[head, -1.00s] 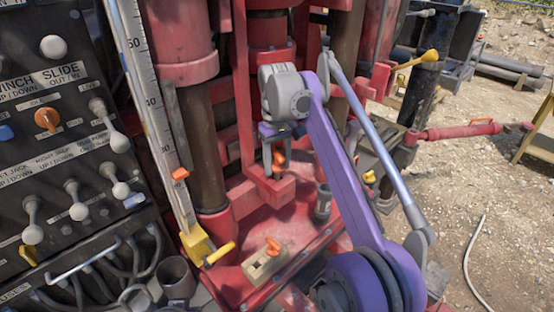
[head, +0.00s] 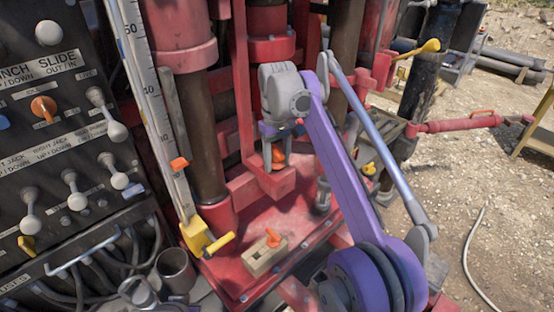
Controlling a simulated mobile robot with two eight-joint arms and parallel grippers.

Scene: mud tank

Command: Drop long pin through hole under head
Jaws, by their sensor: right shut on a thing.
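My right gripper (head: 275,160) points down just above a red bracket (head: 274,186) in the middle of the rig. It is shut on an orange-topped piece (head: 278,153), which looks like the pin's handle. The pin's shaft is not visible; the fingers and bracket hide it. The red drill head (head: 270,47) is behind and above the gripper. The hole cannot be made out from here. A second orange handle (head: 273,238) sits in a tan block on the red deck. My left gripper is out of view.
A black control panel (head: 60,130) with levers fills the left. A measuring scale (head: 150,100) with a yellow foot stands beside it. A dark cup (head: 323,194) is on the red deck (head: 240,277). Open gravel (head: 430,220) lies to the right.

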